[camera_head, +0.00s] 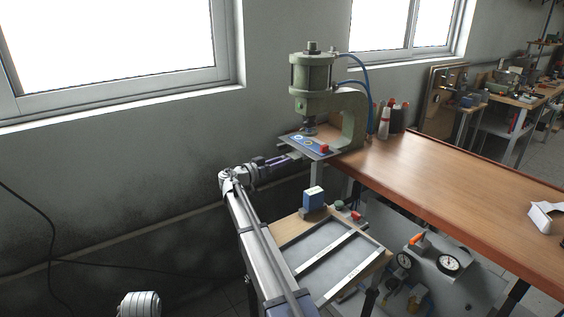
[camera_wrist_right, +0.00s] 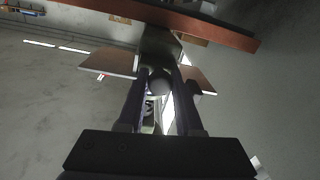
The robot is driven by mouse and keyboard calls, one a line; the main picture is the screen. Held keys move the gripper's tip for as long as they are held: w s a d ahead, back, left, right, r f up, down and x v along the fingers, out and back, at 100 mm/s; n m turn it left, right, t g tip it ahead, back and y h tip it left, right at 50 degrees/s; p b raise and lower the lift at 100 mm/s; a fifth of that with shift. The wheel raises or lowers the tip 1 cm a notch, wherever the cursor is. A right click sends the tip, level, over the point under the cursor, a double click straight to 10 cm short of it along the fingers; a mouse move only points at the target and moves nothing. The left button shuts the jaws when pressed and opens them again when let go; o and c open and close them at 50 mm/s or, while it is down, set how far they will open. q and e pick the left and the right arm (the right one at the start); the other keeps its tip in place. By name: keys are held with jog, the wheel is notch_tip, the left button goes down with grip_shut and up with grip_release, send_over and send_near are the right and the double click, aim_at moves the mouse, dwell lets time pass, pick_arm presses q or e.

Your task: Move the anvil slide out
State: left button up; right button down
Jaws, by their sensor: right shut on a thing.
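The green pneumatic press (camera_head: 312,76) stands at the near left corner of the wooden bench. Under its ram is a flat grey plate (camera_head: 322,156), with a blue panel (camera_head: 304,140) and a red block (camera_head: 324,148) on it. My right gripper (camera_head: 288,158) reaches the plate's left front side. In the wrist view, my right gripper (camera_wrist_right: 159,86) is shut on a dark round knob (camera_wrist_right: 160,80), one finger on each side. The knob appears to belong to the anvil slide, whose body is mostly hidden. My left gripper is out of view.
The wooden bench top (camera_head: 450,185) is largely clear, with bottles (camera_head: 385,118) behind the press and a white object (camera_head: 546,216) at right. Gauges (camera_head: 448,262) sit beneath the bench.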

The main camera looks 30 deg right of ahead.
jog(key=a, duration=1.2)
jog(key=shift+s+a, duration=0.35)
jog(key=shift+s, duration=0.1)
jog(key=c, duration=0.6)
grip_release()
jog(key=shift+a, duration=0.1)
jog(key=s+a, duration=0.1)
jog(key=a, duration=0.6)
jog(key=shift+a, duration=0.25)
